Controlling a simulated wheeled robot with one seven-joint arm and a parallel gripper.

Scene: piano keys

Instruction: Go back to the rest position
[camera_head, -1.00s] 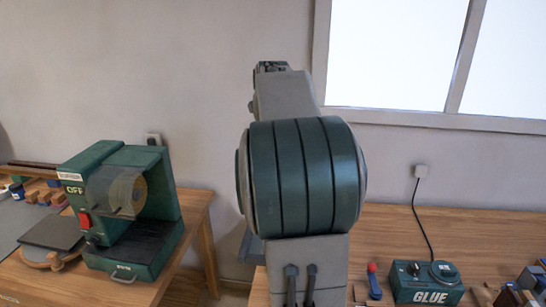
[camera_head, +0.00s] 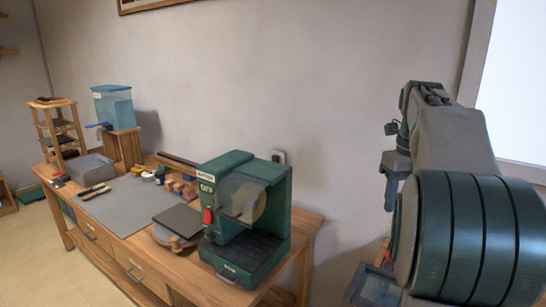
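My arm stands at the right of the head view, with a large green ribbed joint (camera_head: 470,240) in front and a grey link (camera_head: 448,140) rising behind it. Small dark parts of the arm (camera_head: 395,162) stick out on the left of that link. I cannot make out the gripper's fingers or anything held in them. The arm is apart from the workbench on the left.
A wooden workbench (camera_head: 310,228) bears a green grinding machine (camera_head: 245,215) with a red switch, a grey mat (camera_head: 125,205), a blue-topped water container (camera_head: 113,105) and a small wooden shelf (camera_head: 58,128). Bare floor (camera_head: 30,245) shows at the lower left.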

